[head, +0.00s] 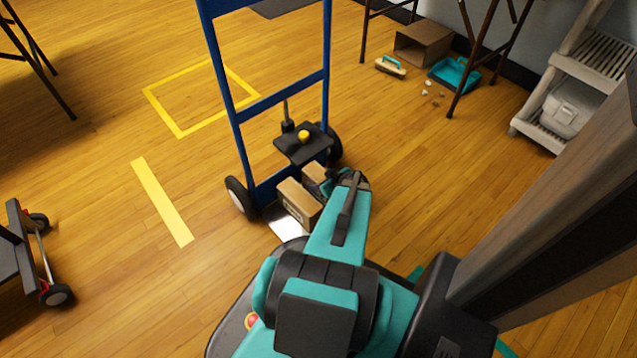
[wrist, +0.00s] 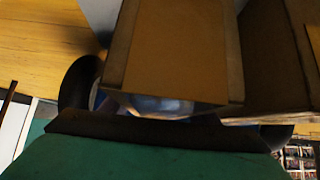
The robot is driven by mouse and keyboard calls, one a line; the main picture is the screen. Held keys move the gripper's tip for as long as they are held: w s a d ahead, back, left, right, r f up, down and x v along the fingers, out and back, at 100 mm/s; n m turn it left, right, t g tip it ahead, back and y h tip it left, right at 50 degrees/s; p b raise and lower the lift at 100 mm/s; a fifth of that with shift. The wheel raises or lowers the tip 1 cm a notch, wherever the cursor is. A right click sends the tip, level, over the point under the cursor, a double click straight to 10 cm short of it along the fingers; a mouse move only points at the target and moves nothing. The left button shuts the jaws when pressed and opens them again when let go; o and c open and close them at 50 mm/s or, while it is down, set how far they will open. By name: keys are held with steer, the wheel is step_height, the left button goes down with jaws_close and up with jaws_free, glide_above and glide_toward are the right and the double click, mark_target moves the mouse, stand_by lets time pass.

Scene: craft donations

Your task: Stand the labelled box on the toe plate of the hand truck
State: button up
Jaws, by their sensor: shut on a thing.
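The labelled box (head: 298,204), brown cardboard with dark marks on its near face, is low at the front of the blue hand truck (head: 240,115), over the bright metal toe plate (head: 289,226). It looks upright; whether its base touches the plate is hard to tell. My gripper (head: 322,187) reaches in from the right and is shut on the box, its fingers partly hidden by my arm. In the wrist view a cardboard face (wrist: 178,50) fills the middle, close against the gripper.
A second cardboard box (head: 315,170) is right behind the labelled one; a cardboard surface also shows at right in the wrist view (wrist: 272,55). The truck's wheels (head: 240,196) flank the plate. A dark platform with a yellow knob (head: 304,134) is behind.

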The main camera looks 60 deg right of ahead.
steer(key=shift+f, duration=0.1)
stand_by(0.3)
steer(key=o, duration=1.5)
steer(key=shift+c, duration=0.2)
steer(key=shift+r, duration=0.2)
steer(key=p+v, duration=0.3)
steer(key=v, duration=0.7)
steer(key=shift+s+r, duration=0.1)
steer(key=shift+r, duration=0.1)
steer(key=shift+p+v, duration=0.5)
steer(key=shift+v, duration=0.25)
steer(key=shift+s, duration=0.1)
steer(key=shift+s+f, duration=0.1)
